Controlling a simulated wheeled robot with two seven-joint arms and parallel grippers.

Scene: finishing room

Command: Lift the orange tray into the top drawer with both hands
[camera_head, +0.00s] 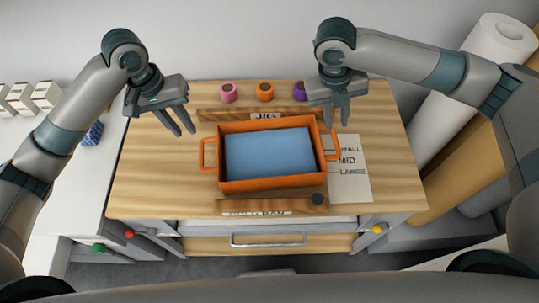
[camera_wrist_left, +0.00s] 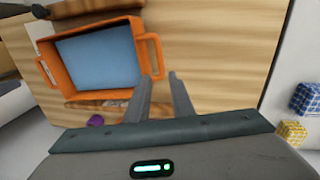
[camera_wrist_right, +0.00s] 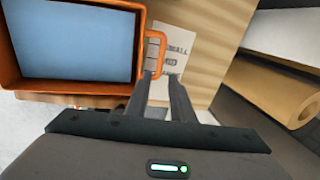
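The orange tray (camera_head: 268,186) with a blue inside sits on the wooden cabinet top (camera_head: 160,190), with a loop handle at each end. My left gripper (camera_head: 184,130) is open and empty, above the cabinet top to the left of the tray, apart from the left handle (camera_head: 207,154). My right gripper (camera_head: 338,124) is open and empty near the right handle (camera_head: 333,144). In the right wrist view that handle (camera_wrist_right: 160,42) shows just beyond the fingertips; contact cannot be told. A wooden drawer front (camera_head: 200,245) with a metal handle shows below the cabinet top.
Labelled wooden strips lie behind (camera_head: 215,115) and in front (camera_head: 230,207) of the tray. Pink (camera_head: 228,97), orange (camera_head: 264,96) and purple (camera_head: 299,94) rolls stand at the back. A printed sheet (camera_head: 353,185) lies right. Large rolls (camera_head: 455,95) lean at the right.

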